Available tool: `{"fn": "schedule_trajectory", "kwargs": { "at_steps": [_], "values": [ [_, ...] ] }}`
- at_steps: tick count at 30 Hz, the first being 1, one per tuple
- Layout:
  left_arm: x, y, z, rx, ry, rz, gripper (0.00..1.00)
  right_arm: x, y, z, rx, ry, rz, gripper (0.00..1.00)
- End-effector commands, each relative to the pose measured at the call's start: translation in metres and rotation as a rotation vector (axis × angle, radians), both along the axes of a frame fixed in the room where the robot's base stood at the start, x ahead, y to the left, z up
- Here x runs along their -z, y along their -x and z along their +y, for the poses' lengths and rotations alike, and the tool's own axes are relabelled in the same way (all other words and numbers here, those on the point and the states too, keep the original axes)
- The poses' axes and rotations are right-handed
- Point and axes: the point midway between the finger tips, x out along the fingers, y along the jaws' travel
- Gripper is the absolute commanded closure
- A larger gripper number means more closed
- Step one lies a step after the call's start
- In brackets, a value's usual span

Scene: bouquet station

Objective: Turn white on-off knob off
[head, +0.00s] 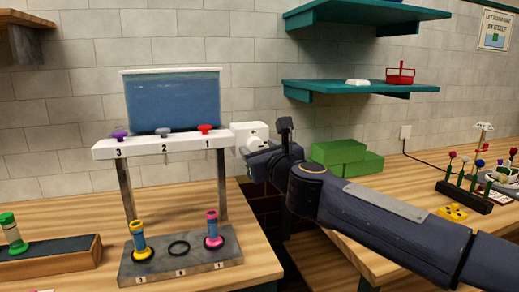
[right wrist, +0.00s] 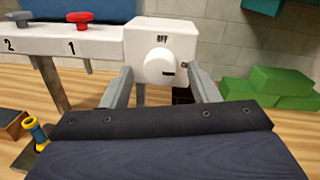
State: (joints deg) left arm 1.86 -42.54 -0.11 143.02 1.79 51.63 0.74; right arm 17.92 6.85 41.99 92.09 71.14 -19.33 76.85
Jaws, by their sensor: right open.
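The white on-off knob (right wrist: 159,62) is a round dial on the front of a white box (right wrist: 186,40) at the right end of a white bar. A dark mark shows at its lower right. In the head view the white box (head: 243,130) stands beside the bar, and the knob is partly hidden by my gripper. My right gripper (head: 268,158) is in front of the box. In the right wrist view its two fingers (right wrist: 160,82) are apart, one on each side of the knob, with nothing between them; contact cannot be told. My left gripper is not in view.
The white bar (head: 140,147) carries purple, grey and red valves under a blue water tank (head: 173,100). Below is a grey stand (head: 180,265) with coloured tubes. Green blocks (head: 345,157) lie right of the box, near my right arm. A teal shelf (head: 350,90) hangs above.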

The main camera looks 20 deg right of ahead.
Motion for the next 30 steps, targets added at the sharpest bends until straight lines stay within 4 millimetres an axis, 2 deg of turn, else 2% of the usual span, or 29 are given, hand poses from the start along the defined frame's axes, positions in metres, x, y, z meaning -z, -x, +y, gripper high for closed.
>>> {"fn": "schedule_trajectory", "kwargs": {
  "at_steps": [9,19,30],
  "values": [
    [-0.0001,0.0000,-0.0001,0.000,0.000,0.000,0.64,0.0001,-0.0029,0.0006,0.000,0.002,0.000,0.47],
    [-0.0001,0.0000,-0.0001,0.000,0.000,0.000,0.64,0.0003,-0.0026,0.0006,-0.001,0.002,0.000,0.90],
    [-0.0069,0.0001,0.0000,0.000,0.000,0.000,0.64,-0.0018,-0.0025,0.0014,-0.002,0.066,-0.003,0.90]
  ]
}}
